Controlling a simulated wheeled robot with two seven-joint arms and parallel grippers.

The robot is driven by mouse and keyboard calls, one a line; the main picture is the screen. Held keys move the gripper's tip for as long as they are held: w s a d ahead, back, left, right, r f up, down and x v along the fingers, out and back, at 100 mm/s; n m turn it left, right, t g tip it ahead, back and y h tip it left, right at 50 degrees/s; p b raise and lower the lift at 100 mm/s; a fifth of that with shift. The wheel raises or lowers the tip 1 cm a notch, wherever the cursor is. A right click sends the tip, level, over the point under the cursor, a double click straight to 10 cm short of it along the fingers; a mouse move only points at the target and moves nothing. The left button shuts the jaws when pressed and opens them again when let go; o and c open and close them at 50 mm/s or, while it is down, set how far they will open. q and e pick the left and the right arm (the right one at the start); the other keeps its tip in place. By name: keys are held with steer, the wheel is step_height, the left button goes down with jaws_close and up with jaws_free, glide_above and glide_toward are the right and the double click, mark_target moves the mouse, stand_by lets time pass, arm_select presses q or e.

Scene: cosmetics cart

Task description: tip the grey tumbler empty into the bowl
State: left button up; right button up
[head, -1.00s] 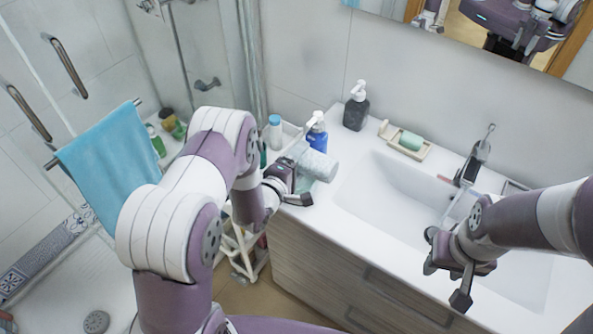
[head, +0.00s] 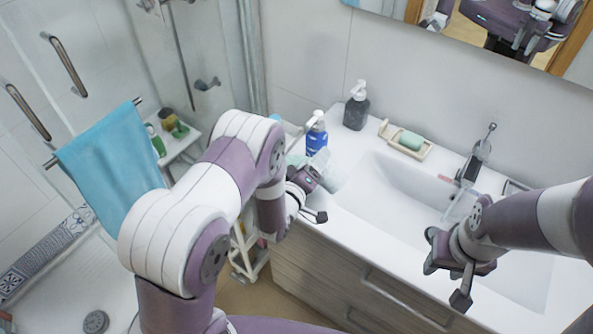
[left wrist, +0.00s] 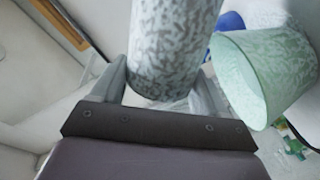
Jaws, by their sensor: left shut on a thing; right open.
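The grey speckled tumbler (head: 333,177) is in my left gripper (head: 317,194), over the counter at the left of the sink. It is pale and partly hidden by the gripper in the head view. The left wrist view shows the grey tumbler (left wrist: 172,45) between the two fingers; its contents are hidden. A pale green speckled, tapered vessel (left wrist: 285,75) is close beside it, its open mouth towards lower left. A pale green patch (head: 297,160) shows behind the gripper in the head view. I cannot tell which thing is the bowl. My right gripper (head: 447,268) is open and empty over the sink's front.
A blue pump bottle (head: 317,138) stands just behind the held tumbler. A dark pump bottle (head: 356,108) and a soap dish (head: 406,141) are along the wall. The sink (head: 395,190) and tap (head: 473,165) lie to the right.

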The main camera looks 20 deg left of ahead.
mark_target(340, 188)
arm_select(q)
steer(key=shift+s+d+r+m, duration=0.15)
steer(key=shift+d+m, duration=0.2)
steer(key=shift+m, duration=0.65)
steer(key=d+m+b, duration=0.1)
steer(key=f+m+b, duration=0.1)
steer(key=d+m+b, duration=0.1)
steer(key=shift+s+d+f+t, duration=0.3)
steer(key=shift+s+d+t, duration=0.05)
steer(key=shift+t, duration=0.05)
steer(key=f+b, duration=0.1)
steer(key=d+f+m+b, duration=0.1)
steer(key=shift+s+d+f+y+b, duration=0.15)
steer(key=shift+d+f+y+b, duration=0.05)
steer(key=shift+f+y+b, duration=0.15)
steer(key=m, duration=0.1)
steer(key=d+m, duration=0.1)
steer(key=d, duration=0.1)
steer(key=shift+s+r+m, duration=0.25)
steer(key=shift+m, duration=0.15)
steer(key=shift+s+d+m+t+b, duration=0.3)
steer(key=shift+d+m+b, duration=0.1)
steer(key=shift+d+m, duration=0.3)
arm_select(e)
step_height(340, 188, down, 7)
steer(key=shift+f, duration=0.2)
arm_select(q)
steer(key=shift+a, duration=0.1)
